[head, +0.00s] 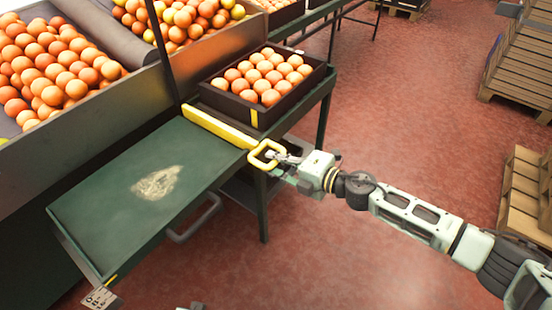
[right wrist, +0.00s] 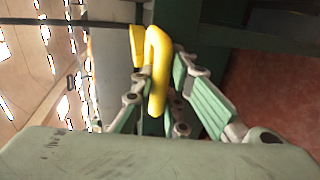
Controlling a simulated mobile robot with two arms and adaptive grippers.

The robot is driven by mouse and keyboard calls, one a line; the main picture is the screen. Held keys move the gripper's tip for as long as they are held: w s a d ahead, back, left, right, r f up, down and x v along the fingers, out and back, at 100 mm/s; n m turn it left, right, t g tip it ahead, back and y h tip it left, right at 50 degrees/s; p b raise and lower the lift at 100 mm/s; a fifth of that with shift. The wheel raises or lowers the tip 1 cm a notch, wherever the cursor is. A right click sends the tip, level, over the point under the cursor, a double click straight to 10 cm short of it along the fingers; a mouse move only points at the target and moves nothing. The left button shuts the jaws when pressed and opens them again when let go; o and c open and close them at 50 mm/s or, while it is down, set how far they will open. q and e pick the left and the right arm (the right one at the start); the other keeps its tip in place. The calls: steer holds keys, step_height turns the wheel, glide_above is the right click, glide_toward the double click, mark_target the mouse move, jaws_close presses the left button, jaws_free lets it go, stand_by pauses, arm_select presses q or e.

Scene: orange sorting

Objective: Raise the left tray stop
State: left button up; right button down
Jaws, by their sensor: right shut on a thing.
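The left tray stop is a yellow bar (head: 218,127) across the end of the green tabletop, just in front of the crate of oranges. I cannot tell how high it stands above the surface. Its yellow loop handle (head: 256,160) sticks out at the bar's right end, past the table edge. My right gripper (head: 275,156) is shut on this handle. In the right wrist view, the handle (right wrist: 158,75) stands between the fingers of my right gripper (right wrist: 156,108), with part of the yellow bar (right wrist: 138,45) behind it. I cannot make out my left gripper.
A dark crate (head: 232,109) full of oranges sits right behind the stop. The green tabletop (head: 110,205) is bare except for a pale patch. Bins of oranges stand at the upper left. Wooden pallets (head: 525,190) are at the right. Red floor between is clear.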

steer(key=shift+w+r, duration=0.1)
steer(key=shift+r, duration=0.2)
steer(key=c, duration=1.8)
jaws_free()
steer(key=shift+d+r, duration=0.1)
steer(key=shift+o, duration=0.4)
steer(key=shift+f, duration=0.2)
steer(key=v, duration=1.2)
